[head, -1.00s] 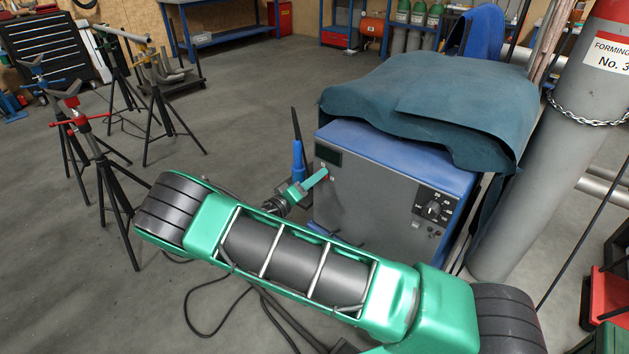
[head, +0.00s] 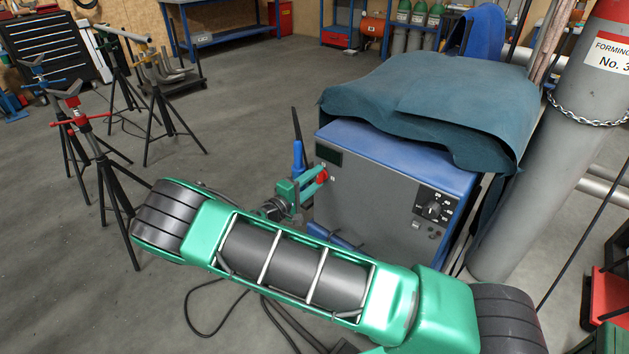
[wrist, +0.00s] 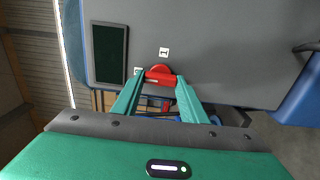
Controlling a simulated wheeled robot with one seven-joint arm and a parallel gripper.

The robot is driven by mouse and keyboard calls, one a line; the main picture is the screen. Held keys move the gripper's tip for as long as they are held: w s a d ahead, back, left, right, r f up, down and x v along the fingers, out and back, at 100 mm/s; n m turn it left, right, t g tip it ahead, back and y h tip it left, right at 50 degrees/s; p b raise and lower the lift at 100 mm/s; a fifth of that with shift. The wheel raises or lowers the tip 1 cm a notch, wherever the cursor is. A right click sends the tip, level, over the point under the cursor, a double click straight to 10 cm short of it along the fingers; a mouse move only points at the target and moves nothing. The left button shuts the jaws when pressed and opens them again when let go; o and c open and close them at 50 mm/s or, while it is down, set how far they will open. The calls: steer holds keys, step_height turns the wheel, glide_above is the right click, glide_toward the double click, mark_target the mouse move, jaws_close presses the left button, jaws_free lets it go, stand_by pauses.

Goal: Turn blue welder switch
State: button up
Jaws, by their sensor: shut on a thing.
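The blue welder (head: 372,205) has a grey front panel and stands right of centre in the head view. Its red switch (head: 322,177) is at the panel's upper left, under a small dark display (head: 329,154). In the wrist view the red switch (wrist: 160,73) is a round knob with a straight bar. My gripper (wrist: 160,79) is shut on the bar's two ends, one green finger on each side. A small white label with a mark (wrist: 164,52) is above the knob, and another is partly hidden at the left finger. In the head view my gripper (head: 318,180) is at the switch.
A dark green cloth (head: 430,105) covers the welder's top. A blue torch (head: 298,158) stands at its left side. A grey gas cylinder (head: 545,160) with a chain stands close on the right. Pipe stands (head: 85,125) are at the left, with open floor between.

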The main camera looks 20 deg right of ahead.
steer(key=shift+w+a+f, duration=0.1)
steer(key=shift+a+f, duration=0.05)
steer(key=shift+a, duration=0.1)
steer(key=o, duration=0.9)
steer(key=shift+c, duration=0.2)
steer(key=shift+o, duration=0.9)
steer(key=shift+d, duration=0.15)
steer(key=v, duration=1.1)
steer(key=shift+d, duration=0.1)
